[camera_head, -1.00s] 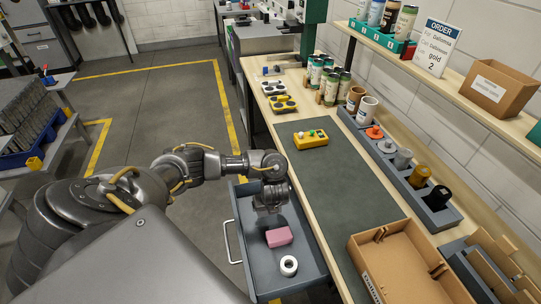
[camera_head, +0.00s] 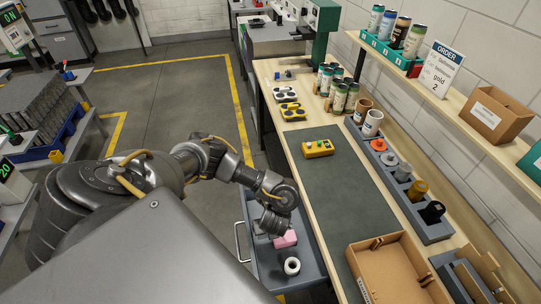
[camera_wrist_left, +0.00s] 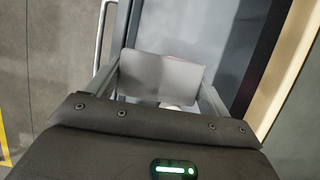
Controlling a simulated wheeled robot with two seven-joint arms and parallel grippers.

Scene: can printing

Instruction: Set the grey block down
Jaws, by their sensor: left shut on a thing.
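The grey block (camera_wrist_left: 160,75) is held between the two fingers of my left gripper (camera_wrist_left: 160,92), as the left wrist view shows. In the head view my left gripper (camera_head: 273,222) points down into the open grey drawer (camera_head: 305,268) beside the bench, close to the pink block (camera_head: 286,239). The grey block is mostly hidden there by the gripper, and I cannot tell whether it touches the drawer floor. My right gripper is not in view.
A white tape roll (camera_head: 292,266) lies in the drawer near the pink block. The bench with its dark green mat (camera_head: 345,195) runs along the drawer's right side.

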